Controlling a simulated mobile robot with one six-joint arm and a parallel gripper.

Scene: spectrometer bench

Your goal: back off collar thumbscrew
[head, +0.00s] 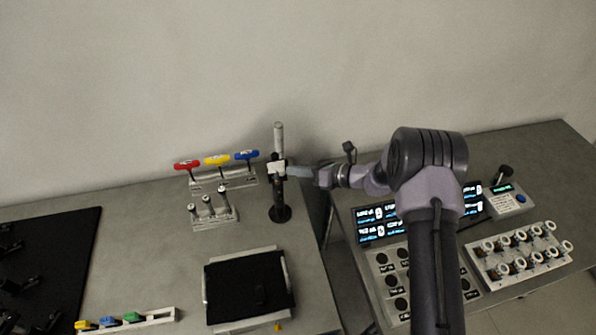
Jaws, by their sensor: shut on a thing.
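A dark upright post on a round black base (281,213) stands at the back right of the left table, with a light rod (279,135) rising from its top. A pale collar (276,168) sits around the upper post. My gripper (292,171) reaches in from the right at collar height and is shut at the right side of the collar. The thumbscrew itself is too small and hidden by the jaws to make out, so what exactly lies between them cannot be seen.
Red, yellow and blue T-handled tools (217,160) stand in a rack left of the post, with a small holder of metal pieces (212,210) in front. A black tray (205,290) lies nearer. A gap separates the right table with its displays (375,233) and white-ringed rack (520,252).

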